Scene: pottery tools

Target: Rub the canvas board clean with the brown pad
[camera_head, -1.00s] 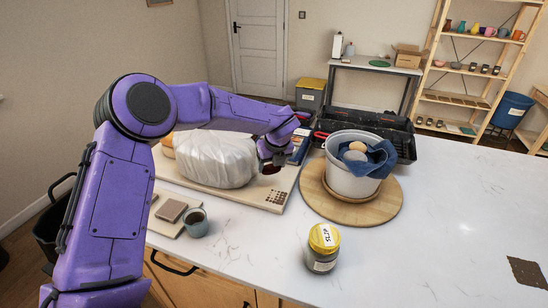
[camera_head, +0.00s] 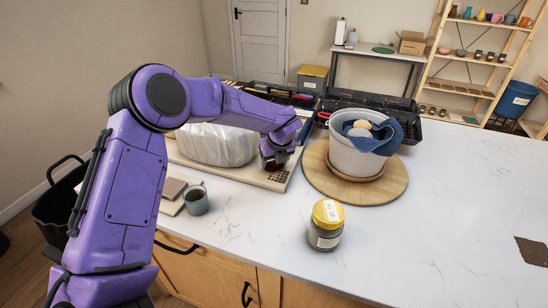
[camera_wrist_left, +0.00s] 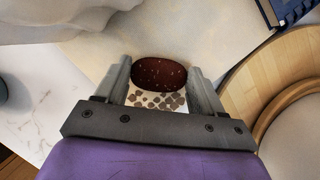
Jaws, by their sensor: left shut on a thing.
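The canvas board (camera_head: 240,175) is a flat cream board lying on the white worktop. A patch of grey-brown spots (camera_wrist_left: 160,100) shows on it in the left wrist view, and also near its front right corner in the head view (camera_head: 278,176). My left gripper (camera_head: 274,164) is low over the board's right part. It is shut on the brown pad (camera_wrist_left: 160,71), a dark oval speckled block between the fingers. The pad sits right beside the spots; whether it touches the board is unclear. My right gripper is out of view.
A plastic-wrapped block (camera_head: 215,146) sits on the board, partly behind my arm. A white bucket (camera_head: 352,160) with a blue cloth stands on a round wooden board (camera_head: 390,190) to the right. A grey mug (camera_head: 196,203) and yellow-lidded jar (camera_head: 327,228) stand in front.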

